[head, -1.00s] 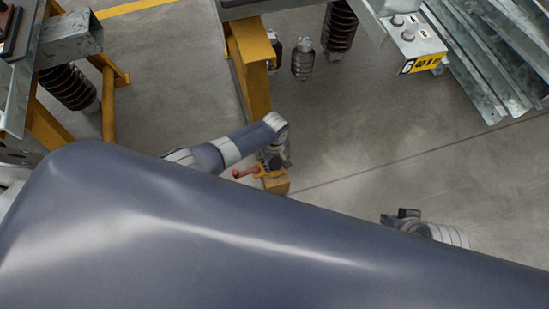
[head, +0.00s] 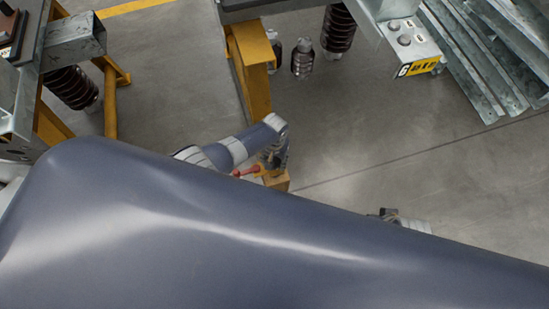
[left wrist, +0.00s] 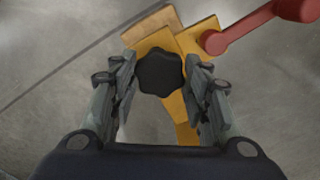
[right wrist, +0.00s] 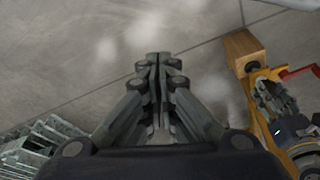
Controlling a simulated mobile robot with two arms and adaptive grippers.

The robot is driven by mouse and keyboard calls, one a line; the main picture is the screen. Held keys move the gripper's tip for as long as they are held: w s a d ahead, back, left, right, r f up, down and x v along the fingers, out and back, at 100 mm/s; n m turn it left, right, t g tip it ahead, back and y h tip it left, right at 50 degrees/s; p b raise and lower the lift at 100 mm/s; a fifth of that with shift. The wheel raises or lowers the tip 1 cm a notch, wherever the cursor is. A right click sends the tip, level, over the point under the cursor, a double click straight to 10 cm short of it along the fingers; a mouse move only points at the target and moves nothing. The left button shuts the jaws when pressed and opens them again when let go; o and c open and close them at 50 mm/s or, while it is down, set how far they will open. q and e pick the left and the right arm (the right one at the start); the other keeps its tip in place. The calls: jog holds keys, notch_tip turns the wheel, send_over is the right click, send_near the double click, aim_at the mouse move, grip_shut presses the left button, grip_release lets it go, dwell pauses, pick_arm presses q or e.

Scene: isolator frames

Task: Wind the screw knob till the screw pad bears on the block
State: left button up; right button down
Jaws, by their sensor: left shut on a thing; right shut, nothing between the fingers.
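The black lobed screw knob (left wrist: 160,71) is between the fingers of my left gripper (left wrist: 160,84), which is shut on it. The yellow clamp (left wrist: 193,45) is behind the knob, with the wooden block (left wrist: 147,26) at its end. The block also shows in the head view (head: 279,183), below my left gripper (head: 273,160), and in the right wrist view (right wrist: 243,48). The screw pad is hidden, so I cannot tell whether it touches the block. My right gripper (right wrist: 159,62) is shut and empty, apart from the clamp; the head view shows part of it (head: 388,213).
A red crank handle (left wrist: 258,27) sticks out beside the knob. A yellow post (head: 250,75), dark ribbed insulators (head: 302,59) and a grey box with a yellow label (head: 412,45) are further back. Steel profiles (head: 480,60) lie at the upper right. Floor between is clear.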

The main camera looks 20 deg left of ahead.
pick_arm(q)
jog(key=m, duration=0.4)
jog(key=shift+s+m, duration=0.1)
jog(key=shift+m, duration=2.4)
pick_arm(e)
jog(key=shift+f, duration=0.75)
pick_arm(q)
jog(key=o, duration=1.1)
jog(key=shift+c, duration=0.2)
pick_arm(e)
jog(key=shift+r, duration=0.1)
pick_arm(q)
jog(key=shift+r, duration=0.1)
